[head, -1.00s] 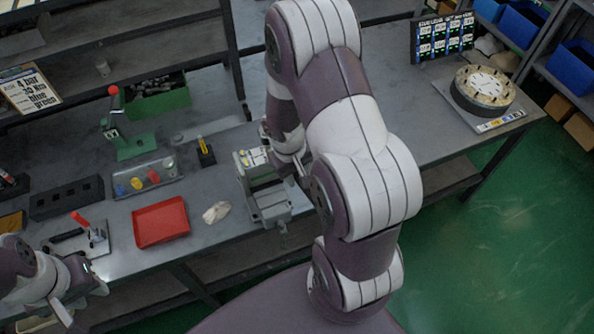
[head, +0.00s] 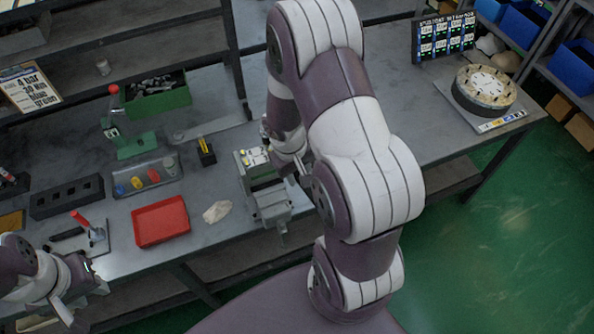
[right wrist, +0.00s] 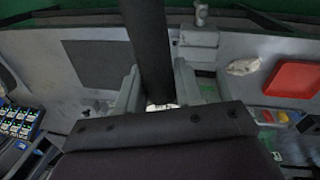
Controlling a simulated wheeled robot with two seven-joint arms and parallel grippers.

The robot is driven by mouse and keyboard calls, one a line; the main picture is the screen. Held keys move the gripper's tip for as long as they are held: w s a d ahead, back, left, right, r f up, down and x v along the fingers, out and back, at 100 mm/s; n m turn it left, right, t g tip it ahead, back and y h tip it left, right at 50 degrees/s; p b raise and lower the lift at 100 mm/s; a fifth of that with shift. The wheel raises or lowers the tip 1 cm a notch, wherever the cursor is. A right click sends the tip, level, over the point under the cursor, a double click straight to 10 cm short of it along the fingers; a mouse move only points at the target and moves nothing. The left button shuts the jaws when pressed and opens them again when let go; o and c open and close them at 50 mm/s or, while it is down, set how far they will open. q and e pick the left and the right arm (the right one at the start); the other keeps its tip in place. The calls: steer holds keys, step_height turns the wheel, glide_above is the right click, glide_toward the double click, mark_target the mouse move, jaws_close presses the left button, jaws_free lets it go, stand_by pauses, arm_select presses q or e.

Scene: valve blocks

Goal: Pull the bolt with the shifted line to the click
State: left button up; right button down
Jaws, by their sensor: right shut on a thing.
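A valve block (head: 254,157) with pale, yellow-marked bolt heads sits at the grey vise (head: 270,205) near the front edge of the bench. The heads are too small to tell which line is shifted. My right gripper (right wrist: 156,95) is shut on a dark bar (right wrist: 150,45) that runs between its two pale fingers in the right wrist view. In the head view my right arm hides most of this gripper, beside the block's right side. The bar's contact with a bolt is hidden. My left gripper (head: 82,303) is empty, its fingers apart, at the lower left.
A red tray (head: 160,222) and a pale cloth (head: 217,212) lie left of the vise. A green press (head: 130,142), a tray of coloured parts (head: 146,178) and a black holder (head: 66,197) stand farther left. A round fixture (head: 484,88) is at the right.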

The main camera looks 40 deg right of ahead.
steer(key=shift+f+b, duration=1)
stand_by(0.4)
steer(key=shift+w+a+m+b, duration=0.2)
steer(key=shift+a+m+b, duration=0.4)
steer(key=shift+a+m, duration=0.45)
steer(key=shift+a, duration=0.15)
steer(key=shift+w+a+m+g+b, duration=0.15)
steer(key=shift+w+a+m+b, duration=0.1)
steer(key=shift+a+m, duration=0.25)
steer(key=shift+w+a+m+g+b, duration=0.15)
steer(key=shift+a+m+b, duration=0.1)
steer(key=shift+a, duration=0.45)
steer(key=shift+s+d+n, duration=0.15)
steer(key=shift+d+n, duration=0.25)
steer(key=shift+d, duration=0.1)
